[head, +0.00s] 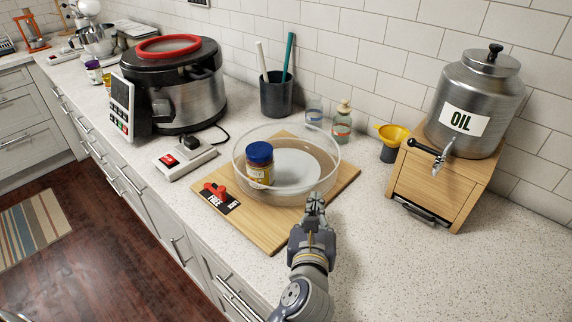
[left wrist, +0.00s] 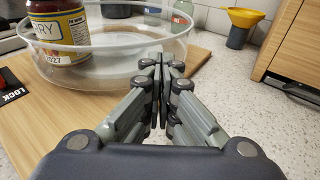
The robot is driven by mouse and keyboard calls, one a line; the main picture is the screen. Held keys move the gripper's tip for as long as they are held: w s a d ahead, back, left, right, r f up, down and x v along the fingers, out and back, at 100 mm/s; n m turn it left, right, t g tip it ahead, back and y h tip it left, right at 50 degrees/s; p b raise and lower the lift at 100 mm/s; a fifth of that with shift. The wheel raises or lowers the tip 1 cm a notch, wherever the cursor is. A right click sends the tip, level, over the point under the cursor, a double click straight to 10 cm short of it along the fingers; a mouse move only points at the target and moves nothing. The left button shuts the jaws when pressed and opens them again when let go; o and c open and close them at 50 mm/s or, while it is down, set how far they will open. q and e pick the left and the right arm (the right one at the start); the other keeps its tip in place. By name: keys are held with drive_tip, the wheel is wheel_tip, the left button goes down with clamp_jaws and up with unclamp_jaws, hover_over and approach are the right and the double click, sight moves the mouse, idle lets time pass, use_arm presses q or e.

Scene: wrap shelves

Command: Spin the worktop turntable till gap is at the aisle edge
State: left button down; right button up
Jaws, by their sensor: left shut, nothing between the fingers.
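The turntable (head: 322,176) is a clear, round, walled tray on a wooden board (head: 268,238); it also shows in the left wrist view (left wrist: 120,72). A jar with a blue lid (head: 259,163) stands upright inside at the left; its label shows in the left wrist view (left wrist: 62,32). I cannot clearly make out the gap in the wall. A red lever (head: 215,191) sits on a black FREE/LOCK plate at the board's left corner. My left gripper (head: 315,198) is shut and empty at the tray's near right wall; its fingertips (left wrist: 160,62) seem close to the wall, contact unclear.
An oil dispenser (head: 474,100) on a wooden stand (head: 440,187) is at the right. A yellow funnel (head: 393,134), small bottles and a utensil cup (head: 276,96) stand behind. A cooker (head: 176,85) and switch box (head: 185,157) are left. The right front counter is clear.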

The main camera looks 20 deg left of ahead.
sight(291, 195)
use_arm(q)
drive_tip(key=shift+w+a+p, duration=0.7)
drive_tip(key=shift+w, duration=0.05)
idle(0.4)
drive_tip(key=shift+s, duration=0.1)
drive_tip(key=shift+s+a+p, duration=0.65)
drive_tip(key=shift+a+p, duration=0.1)
drive_tip(key=shift+a, duration=0.15)
drive_tip(key=shift+s+a+p, duration=0.25)
drive_tip(key=shift+a+p, duration=0.1)
drive_tip(key=shift+a, duration=0.2)
drive_tip(key=shift+s+a+p, duration=0.2)
drive_tip(key=shift+a+p, duration=0.1)
drive_tip(key=shift+a, duration=0.2)
drive_tip(key=shift+a+r, duration=0.1)
